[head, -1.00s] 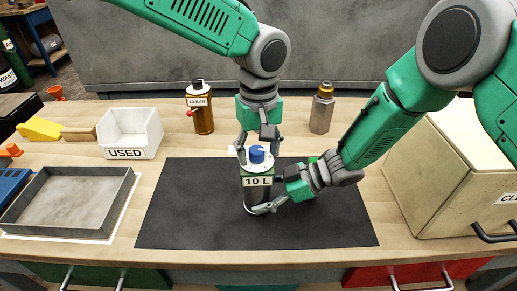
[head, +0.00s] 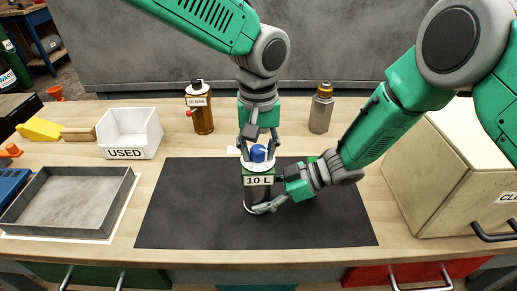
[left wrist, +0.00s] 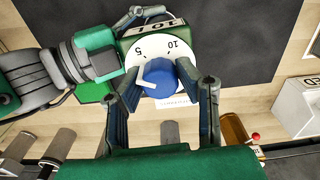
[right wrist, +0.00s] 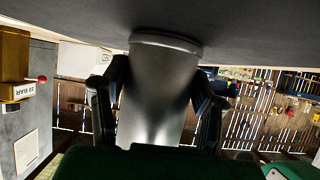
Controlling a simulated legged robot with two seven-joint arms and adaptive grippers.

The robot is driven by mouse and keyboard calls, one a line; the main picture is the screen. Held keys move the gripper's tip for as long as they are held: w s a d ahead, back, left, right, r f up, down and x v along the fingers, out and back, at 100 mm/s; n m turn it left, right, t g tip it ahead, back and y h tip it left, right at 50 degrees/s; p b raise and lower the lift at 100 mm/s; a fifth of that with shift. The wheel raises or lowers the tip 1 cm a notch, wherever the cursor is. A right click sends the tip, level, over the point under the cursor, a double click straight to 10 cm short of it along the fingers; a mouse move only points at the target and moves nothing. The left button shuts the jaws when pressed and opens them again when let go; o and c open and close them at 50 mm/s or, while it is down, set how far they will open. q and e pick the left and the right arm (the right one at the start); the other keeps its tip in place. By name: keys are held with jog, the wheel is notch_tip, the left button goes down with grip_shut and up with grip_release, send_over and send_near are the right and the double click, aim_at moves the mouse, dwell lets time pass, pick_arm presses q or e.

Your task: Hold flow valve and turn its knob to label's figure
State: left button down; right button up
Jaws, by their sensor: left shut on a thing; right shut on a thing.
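The flow valve (head: 257,190) stands upright on the dark mat, with a green top block labelled "10 L". Its metal body (right wrist: 158,90) fills the middle of the right wrist view. My right gripper (head: 264,207) is shut on this body from the right. On top is a white dial (left wrist: 135,58) with figures 5 and 10 visible, and a blue knob (left wrist: 160,78) with a white pointer.
The dark mat (head: 180,205) is otherwise clear. A grey tray (head: 65,203) and a white "USED" bin (head: 128,135) are at left. A beige box (head: 435,175) is at right.

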aim_at(259, 148)
pick_arm(q)
jog(key=c, duration=2.3)
grip_release()
jog(key=m, duration=0.4)
jog(key=shift+m, duration=0.3)
pick_arm(e)
jog(key=shift+a, duration=0.1)
pick_arm(q)
jog(key=m, duration=0.5)
jog(key=shift+m, duration=0.3)
jog(key=m, duration=0.4)
jog(key=shift+d, duration=0.1)
grip_shut()
pick_arm(e)
jog(key=shift+s, duration=0.1)
pick_arm(q)
jog(key=m, duration=0.4)
jog(key=shift+m, duration=0.6)
jog(key=o, duration=1.1)
grip_release()
jog(key=shift+o, duration=0.2)
notch_tip(259, 148, up, 12)
